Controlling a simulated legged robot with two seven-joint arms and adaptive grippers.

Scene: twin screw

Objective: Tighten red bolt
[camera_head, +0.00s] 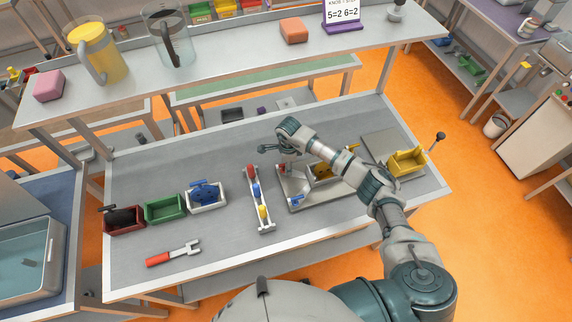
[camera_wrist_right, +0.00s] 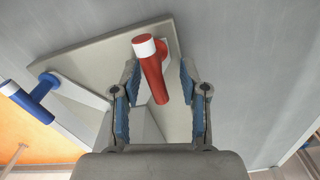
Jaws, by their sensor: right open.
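The red bolt (camera_wrist_right: 154,80) is a red T-shaped piece with a white end, on a light grey fixture (camera_wrist_right: 95,50) in the right wrist view. In the head view a small red part (camera_head: 283,168) shows just below my right gripper (camera_head: 276,153). In the wrist view my right gripper (camera_wrist_right: 159,85) is open, with a blue-padded finger on each side of the red bolt. Gaps show between the bolt and both pads. A blue bolt (camera_wrist_right: 28,101) with a white end sits at the fixture's left. My left gripper is not in view.
A rack (camera_head: 266,224) of red, blue and yellow pieces stands left of the fixture. Red, green (camera_head: 165,208) and white bins lie farther left, a yellow bin (camera_head: 407,161) at right. A red-handled tool (camera_head: 172,254) lies in front. A shelf (camera_head: 230,55) overhangs the back.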

